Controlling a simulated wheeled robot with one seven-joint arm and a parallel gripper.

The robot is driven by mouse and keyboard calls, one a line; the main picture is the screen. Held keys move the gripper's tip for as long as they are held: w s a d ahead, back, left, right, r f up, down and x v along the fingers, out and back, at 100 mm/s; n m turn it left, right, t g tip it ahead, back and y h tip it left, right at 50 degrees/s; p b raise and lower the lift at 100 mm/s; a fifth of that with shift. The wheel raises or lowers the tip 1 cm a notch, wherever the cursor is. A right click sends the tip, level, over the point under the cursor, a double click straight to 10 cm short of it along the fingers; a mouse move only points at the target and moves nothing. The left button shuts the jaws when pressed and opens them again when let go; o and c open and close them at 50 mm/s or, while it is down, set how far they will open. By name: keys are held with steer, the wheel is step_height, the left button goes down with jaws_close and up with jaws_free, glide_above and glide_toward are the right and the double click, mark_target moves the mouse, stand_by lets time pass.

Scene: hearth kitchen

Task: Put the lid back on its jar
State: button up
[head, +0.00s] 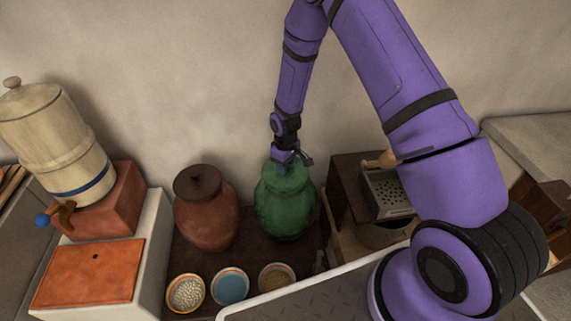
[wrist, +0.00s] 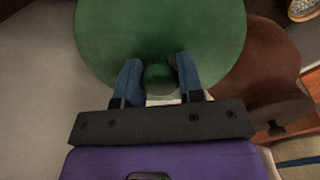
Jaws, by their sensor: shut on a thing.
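The green jar (head: 287,212) stands on the dark counter near the wall. My gripper (head: 283,164) is at its top, shut on the knob of the green lid (head: 291,182). In the wrist view my gripper's two blue fingers (wrist: 160,80) flank the round green knob (wrist: 158,75), with a wide green surface behind it. The lid is at the jar's mouth in the head view. Lid and jar share one green, so I cannot tell whether the lid is seated or slightly raised. The mouth is hidden.
A brown jar (head: 206,217) with a dark lid (head: 198,181) stands close to the left. Three small bowls (head: 230,287) sit in front. A wooden box with a grater (head: 388,191) is to the right. A cream dispenser (head: 57,143) stands far left.

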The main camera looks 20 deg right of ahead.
steer(key=shift+f, duration=0.15)
steer(key=o, duration=1.2)
step_height(320, 180, up, 11)
steer(key=shift+f, duration=0.1)
steer(key=shift+s, duration=0.1)
